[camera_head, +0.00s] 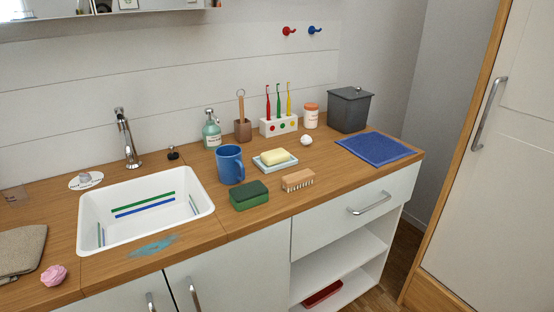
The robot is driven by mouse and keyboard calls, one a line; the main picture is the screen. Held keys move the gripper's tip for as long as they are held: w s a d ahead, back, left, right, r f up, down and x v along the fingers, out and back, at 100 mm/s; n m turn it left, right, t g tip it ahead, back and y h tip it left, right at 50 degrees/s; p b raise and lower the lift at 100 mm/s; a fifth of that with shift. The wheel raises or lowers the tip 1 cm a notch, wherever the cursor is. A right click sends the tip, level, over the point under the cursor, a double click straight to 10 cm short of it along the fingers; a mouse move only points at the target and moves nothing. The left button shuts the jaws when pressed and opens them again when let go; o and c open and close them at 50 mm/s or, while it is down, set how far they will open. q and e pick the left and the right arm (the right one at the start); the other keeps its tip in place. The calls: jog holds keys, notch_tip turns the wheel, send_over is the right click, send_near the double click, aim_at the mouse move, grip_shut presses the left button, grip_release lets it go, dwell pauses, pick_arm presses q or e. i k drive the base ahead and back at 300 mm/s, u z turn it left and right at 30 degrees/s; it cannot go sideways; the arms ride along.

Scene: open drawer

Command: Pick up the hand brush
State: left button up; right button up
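The hand brush (298,180) lies on the wooden counter near its front edge. It has a light wooden back and pale bristles that point down. It is just right of a green sponge (249,195) and in front of a dish with yellow soap. Neither of my grippers shows in the head view.
A blue mug (230,164), the soap dish (275,161) and a small white ball (306,140) stand behind the brush. A white sink (147,213) is at left and a blue cloth (375,149) at right. The counter right of the brush is clear. The drawer (355,208) below looks shut.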

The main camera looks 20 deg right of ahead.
aim_at(290, 181)
jog(key=u, duration=3.45)
jog(key=k, duration=1.7)
jog(key=z, duration=1.5)
